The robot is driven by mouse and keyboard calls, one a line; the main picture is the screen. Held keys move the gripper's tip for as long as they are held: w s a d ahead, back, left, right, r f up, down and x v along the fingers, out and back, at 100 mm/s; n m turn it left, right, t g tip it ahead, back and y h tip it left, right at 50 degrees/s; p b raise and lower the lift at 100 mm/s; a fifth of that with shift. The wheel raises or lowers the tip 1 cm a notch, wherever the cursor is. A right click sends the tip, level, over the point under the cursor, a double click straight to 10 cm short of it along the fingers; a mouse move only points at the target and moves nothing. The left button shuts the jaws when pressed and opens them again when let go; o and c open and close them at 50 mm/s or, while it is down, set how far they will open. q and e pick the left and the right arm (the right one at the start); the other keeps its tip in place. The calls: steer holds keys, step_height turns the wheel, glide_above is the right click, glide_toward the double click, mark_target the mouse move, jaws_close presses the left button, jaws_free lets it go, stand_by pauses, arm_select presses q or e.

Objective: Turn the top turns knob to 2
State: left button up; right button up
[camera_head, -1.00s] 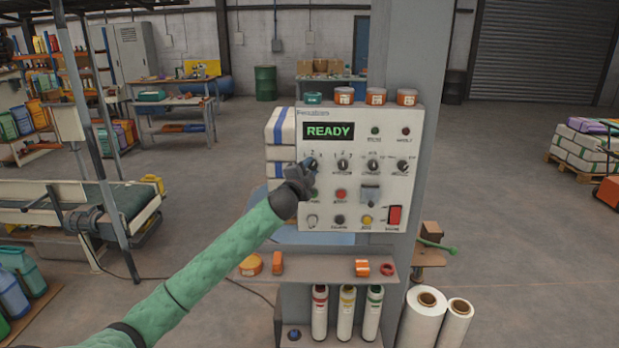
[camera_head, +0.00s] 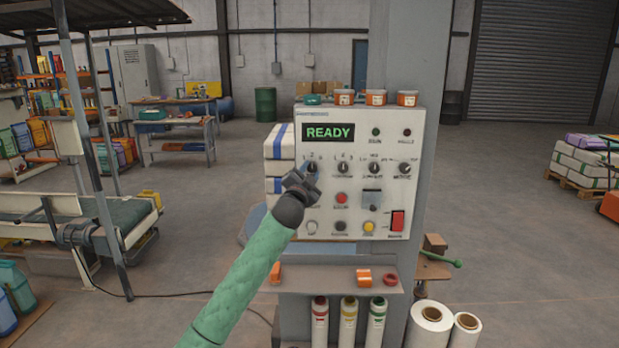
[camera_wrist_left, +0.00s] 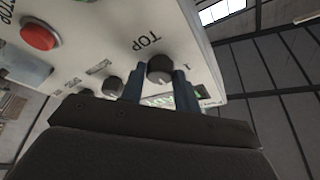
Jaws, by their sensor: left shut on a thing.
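The control panel (camera_head: 385,117) stands upright with a green READY display (camera_head: 329,132). The top turns knob (camera_head: 312,168) is the leftmost of a row of black knobs, with small numbers above it. In the left wrist view this dark round knob (camera_wrist_left: 160,68) sits beside the word TOP. My left gripper (camera_head: 309,175) is at this knob, and in the wrist view its two blue fingers (camera_wrist_left: 159,82) are closed on either side of it. The number its pointer faces cannot be read clearly. My right gripper is not in view.
Other black knobs (camera_head: 343,168) sit close to the right. A red button (camera_head: 341,198) and a red switch (camera_head: 397,220) are lower on the panel. Small tubs (camera_head: 376,98) line the panel top. A shelf (camera_head: 335,282) with orange pieces juts out below.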

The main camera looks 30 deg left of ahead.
arm_select(q)
steer(key=shift+f, duration=0.1)
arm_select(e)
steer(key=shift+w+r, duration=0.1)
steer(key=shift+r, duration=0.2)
arm_select(q)
steer(key=o, duration=1)
steer(key=shift+c, duration=0.2)
steer(key=shift+s, duration=0.1)
steer(key=shift+s+f, duration=0.1)
steer(key=shift+s, duration=0.1)
steer(key=b+v, duration=0.3)
steer(key=v, duration=0.4)
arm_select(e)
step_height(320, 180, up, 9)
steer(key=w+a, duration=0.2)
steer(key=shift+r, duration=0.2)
